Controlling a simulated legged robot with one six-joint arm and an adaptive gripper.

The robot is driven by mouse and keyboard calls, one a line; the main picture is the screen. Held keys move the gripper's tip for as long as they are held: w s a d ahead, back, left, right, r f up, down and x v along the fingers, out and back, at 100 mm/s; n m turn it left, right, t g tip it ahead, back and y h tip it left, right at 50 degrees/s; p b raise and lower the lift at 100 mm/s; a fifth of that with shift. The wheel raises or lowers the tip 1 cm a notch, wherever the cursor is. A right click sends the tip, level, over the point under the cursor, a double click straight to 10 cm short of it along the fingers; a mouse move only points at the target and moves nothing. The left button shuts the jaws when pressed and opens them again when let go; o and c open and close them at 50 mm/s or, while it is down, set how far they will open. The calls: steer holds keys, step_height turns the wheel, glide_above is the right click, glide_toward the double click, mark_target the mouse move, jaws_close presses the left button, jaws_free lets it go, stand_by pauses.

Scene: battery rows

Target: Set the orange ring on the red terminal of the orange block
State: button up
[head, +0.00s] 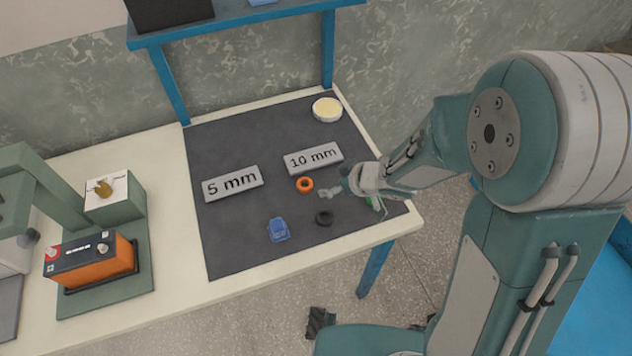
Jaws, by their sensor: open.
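The orange ring (305,185) lies flat on the dark mat, just below the "10 mm" label block. The orange block (100,272) is a battery with a black top, sitting in a green fixture at the left of the table. Its red terminal (52,253) is at the left end of the top, with a pale terminal at the right end. My gripper (328,192) is over the mat, a short way right of the orange ring, and looks open and empty. Its fingers are small and partly blurred here, and its height above the mat is hard to tell.
A black ring (324,217) and a blue piece (279,230) lie near the orange ring. Labels "5 mm" (233,184) and "10 mm" (313,158) stand behind. A round pale dish (327,109) is at the back. A green arm-like stand (50,180) rises behind the battery.

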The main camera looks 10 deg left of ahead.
mark_target(301, 182)
steer(key=x, duration=0.7)
steer(key=a+x, duration=0.1)
steer(key=x, duration=0.2)
steer(key=shift+s+a+r, duration=0.1)
steer(key=shift+s+a, duration=0.1)
steer(key=shift+a, duration=0.1)
steer(key=shift+d, duration=0.15)
steer(key=c, duration=1)
steer(key=shift+o, duration=0.2)
step_height(301, 182, up, 10)
